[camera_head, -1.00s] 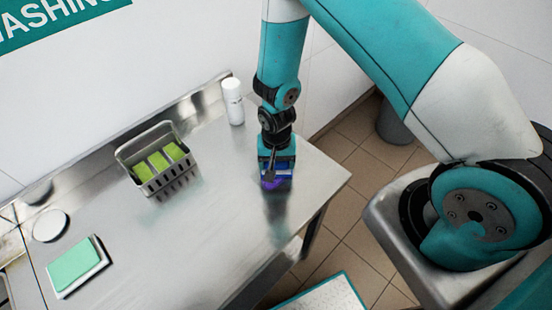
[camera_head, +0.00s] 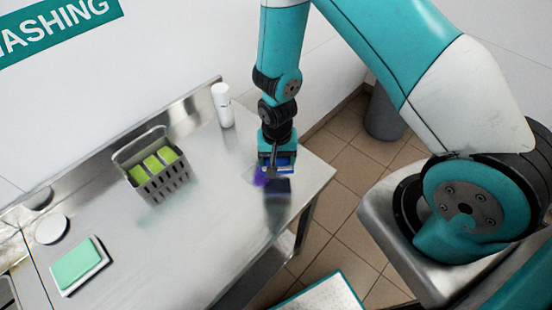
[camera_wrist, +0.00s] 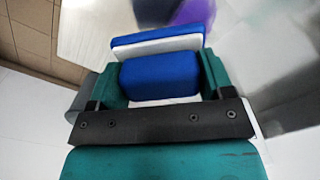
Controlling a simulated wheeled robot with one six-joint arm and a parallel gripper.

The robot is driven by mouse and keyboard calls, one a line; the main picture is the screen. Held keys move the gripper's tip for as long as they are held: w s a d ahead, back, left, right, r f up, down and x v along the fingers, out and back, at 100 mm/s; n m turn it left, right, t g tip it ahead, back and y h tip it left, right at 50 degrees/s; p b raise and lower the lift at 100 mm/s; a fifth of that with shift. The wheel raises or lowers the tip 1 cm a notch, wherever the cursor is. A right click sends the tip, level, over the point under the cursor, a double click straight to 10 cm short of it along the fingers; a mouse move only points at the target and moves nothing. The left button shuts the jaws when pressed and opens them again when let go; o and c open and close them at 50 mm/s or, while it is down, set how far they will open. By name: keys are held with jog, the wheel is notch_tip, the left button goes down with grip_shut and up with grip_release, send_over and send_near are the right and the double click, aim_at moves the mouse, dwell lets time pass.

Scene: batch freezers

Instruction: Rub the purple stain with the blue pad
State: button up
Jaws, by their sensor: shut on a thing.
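My gripper (camera_wrist: 160,85) is shut on the blue pad (camera_wrist: 160,77), which has a white layer and sits between the two green fingers in the wrist view. In the head view the blue pad (camera_head: 284,168) shows under my gripper (camera_head: 277,160), over the right part of the steel table. The purple stain (camera_head: 260,178) shows just left of the pad, partly hidden by the gripper. It also shows beyond the pad's edge in the wrist view (camera_wrist: 192,12). I cannot tell whether the pad touches the table.
A grey basket (camera_head: 172,188) with green sponges stands on the steel table (camera_head: 190,250). A white bottle (camera_head: 223,105) stands near the wall. A green pad on a white tray (camera_head: 78,266) and a white disc (camera_head: 51,229) lie at left. The table's middle is clear.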

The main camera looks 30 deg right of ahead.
jog(key=shift+a+r+p, duration=0.1)
jog(key=shift+r+p, duration=0.6)
jog(key=shift+r, duration=0.65)
jog(key=shift+f, duration=0.15)
